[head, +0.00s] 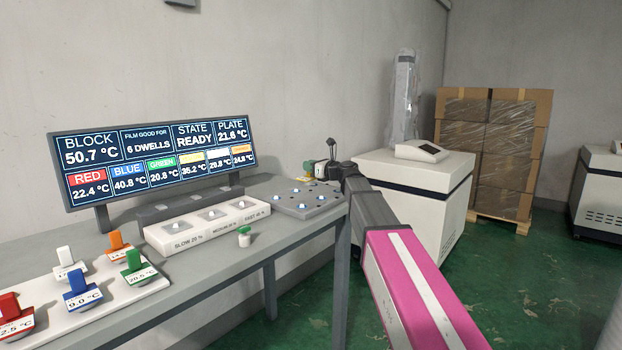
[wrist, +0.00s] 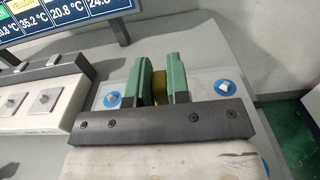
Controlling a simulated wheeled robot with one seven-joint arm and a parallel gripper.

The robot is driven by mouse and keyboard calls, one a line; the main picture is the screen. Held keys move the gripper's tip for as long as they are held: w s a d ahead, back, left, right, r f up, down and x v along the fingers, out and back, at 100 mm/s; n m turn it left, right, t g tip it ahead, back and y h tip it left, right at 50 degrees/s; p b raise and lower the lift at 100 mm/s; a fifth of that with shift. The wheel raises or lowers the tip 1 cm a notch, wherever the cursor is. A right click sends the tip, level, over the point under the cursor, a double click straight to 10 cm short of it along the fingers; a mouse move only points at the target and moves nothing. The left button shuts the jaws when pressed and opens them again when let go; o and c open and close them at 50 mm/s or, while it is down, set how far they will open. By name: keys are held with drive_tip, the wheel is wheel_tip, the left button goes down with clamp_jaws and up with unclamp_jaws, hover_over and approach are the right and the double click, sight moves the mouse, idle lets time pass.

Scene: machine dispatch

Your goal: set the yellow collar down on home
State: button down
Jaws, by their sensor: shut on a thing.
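The yellow collar (wrist: 159,88) shows as a small yellow patch between the two green fingers of my gripper (wrist: 157,82) in the wrist view. The fingers are shut on it and hide most of it. In the head view my gripper (head: 319,168) is at the far end of the table, above or just behind the grey plate (head: 318,208), with a bit of yellow beside it. I cannot tell whether the collar touches anything below. No spot marked home is readable in either view.
A white rack (head: 146,288) at front left carries several coloured collars with temperature labels. A white machine (head: 415,195) stands beyond the arm.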

sight(307, 175)
drive_tip(key=shift+w+d+f, duration=0.15)
drive_tip(key=shift+w+f, duration=0.15)
drive_tip(key=shift+f, duration=1.9)
drive_tip(key=c, duration=1.1)
unclamp_jaws()
drive_tip(key=shift+f, duration=0.15)
